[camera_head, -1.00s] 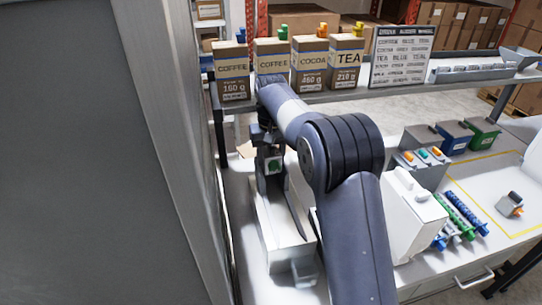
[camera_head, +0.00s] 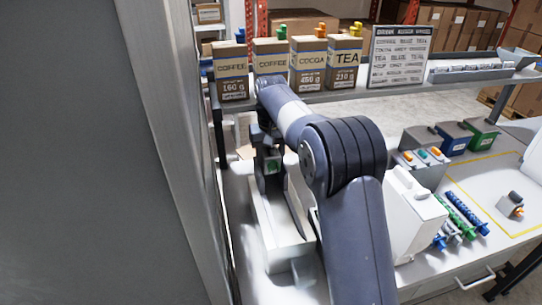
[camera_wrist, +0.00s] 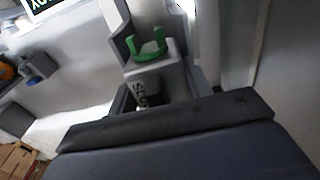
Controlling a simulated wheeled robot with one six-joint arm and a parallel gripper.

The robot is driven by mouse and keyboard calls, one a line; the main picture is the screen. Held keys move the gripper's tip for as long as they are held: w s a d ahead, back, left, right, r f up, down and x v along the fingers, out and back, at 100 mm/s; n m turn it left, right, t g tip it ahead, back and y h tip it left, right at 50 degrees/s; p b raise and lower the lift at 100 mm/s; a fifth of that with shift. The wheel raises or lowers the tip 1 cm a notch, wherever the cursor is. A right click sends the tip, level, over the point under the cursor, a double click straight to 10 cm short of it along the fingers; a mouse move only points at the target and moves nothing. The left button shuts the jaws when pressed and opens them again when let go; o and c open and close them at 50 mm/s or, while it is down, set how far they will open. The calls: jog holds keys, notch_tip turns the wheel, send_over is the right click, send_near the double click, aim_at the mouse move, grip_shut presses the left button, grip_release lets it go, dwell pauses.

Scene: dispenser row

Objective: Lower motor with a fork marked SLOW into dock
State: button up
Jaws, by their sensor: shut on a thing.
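The motor (camera_head: 272,167) is a small grey block with a green fork; in the head view it hangs below my wrist. In the wrist view the motor (camera_wrist: 143,78) shows its green fork (camera_wrist: 150,46) on top and a partly covered label reading "SLO". My gripper (camera_head: 266,148) is shut on the motor, its fingers partly hidden by my arm. A long pale open-topped housing (camera_head: 262,222) lies under the motor and looks like the dock. I cannot tell whether the motor touches it.
A tall grey panel (camera_head: 165,130) stands close on the left. A white box (camera_head: 415,225) stands right of my arm, with blue and green augers (camera_head: 466,214) beside it. Coffee, cocoa and tea packs (camera_head: 307,68) stand on the shelf behind. A small grey-orange part (camera_head: 510,205) lies inside a yellow outline.

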jog(key=o, duration=1.2)
jog(key=f, duration=0.3)
jog(key=shift+s+d+f+g, duration=0.1)
jog(key=shift+s+f+g, duration=0.15)
jog(key=shift+s+g, duration=0.15)
jog(key=shift+c, duration=0.2)
jog(key=shift+w+r, duration=0.1)
jog(key=shift+r, duration=0.5)
jog(key=shift+o, duration=0.8)
jog(key=shift+t, duration=0.4)
notch_tip(320, 180, up, 13)
jog(key=shift+r+b, duration=0.1)
jog(key=shift+b, duration=0.3)
